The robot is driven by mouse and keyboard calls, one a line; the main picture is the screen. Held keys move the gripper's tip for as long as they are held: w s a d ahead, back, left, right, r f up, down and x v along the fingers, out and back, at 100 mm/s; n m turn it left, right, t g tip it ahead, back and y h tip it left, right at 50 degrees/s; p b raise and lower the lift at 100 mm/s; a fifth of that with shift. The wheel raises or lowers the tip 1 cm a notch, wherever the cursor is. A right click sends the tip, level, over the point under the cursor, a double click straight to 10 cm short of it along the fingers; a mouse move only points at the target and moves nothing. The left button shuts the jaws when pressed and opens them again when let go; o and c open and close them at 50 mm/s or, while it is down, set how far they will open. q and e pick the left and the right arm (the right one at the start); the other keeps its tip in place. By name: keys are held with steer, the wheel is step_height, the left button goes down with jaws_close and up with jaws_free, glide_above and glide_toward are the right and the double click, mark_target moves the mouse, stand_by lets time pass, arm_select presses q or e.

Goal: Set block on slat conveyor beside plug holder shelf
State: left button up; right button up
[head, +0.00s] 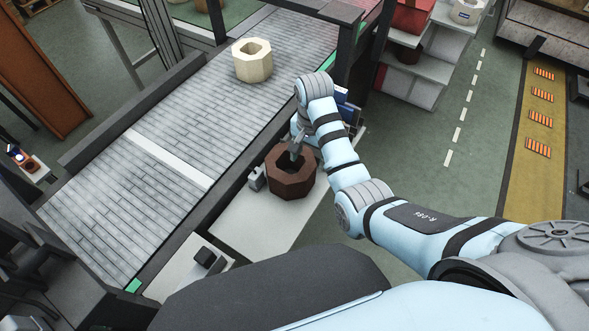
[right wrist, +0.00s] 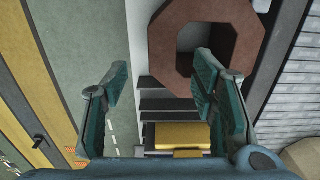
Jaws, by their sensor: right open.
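A brown octagonal block (head: 291,184) with a wide hole stands on a pale shelf (head: 268,222) along the near side of the slat conveyor (head: 215,112). A cream octagonal block (head: 252,70) with a hole stands on the conveyor's far part. My right gripper (head: 296,146) is open at the top of the brown block. In the right wrist view the brown block (right wrist: 162,50) is beyond the open fingers (right wrist: 160,75). One fingertip overlaps its hole and the other appears outside its edge; contact cannot be told. My left gripper is not in view.
A white strip (head: 170,158) crosses the conveyor, and the slats on both sides of it are bare. Small grey fittings (head: 256,178) sit on the shelf near the brown block. Dark rails edge the belt. A white rack (head: 412,82) stands at the upper right.

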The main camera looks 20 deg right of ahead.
mark_target(306, 180)
steer(key=f+b, duration=0.1)
steer(key=f, duration=0.5)
steer(key=f+b, duration=0.1)
steer(key=f, duration=0.6)
steer(key=shift+a+b, duration=0.2)
steer(key=shift+b, duration=0.2)
steer(key=shift+w+r, duration=0.1)
steer(key=c, duration=1.2)
jaws_close()
steer(key=shift+r, duration=0.1)
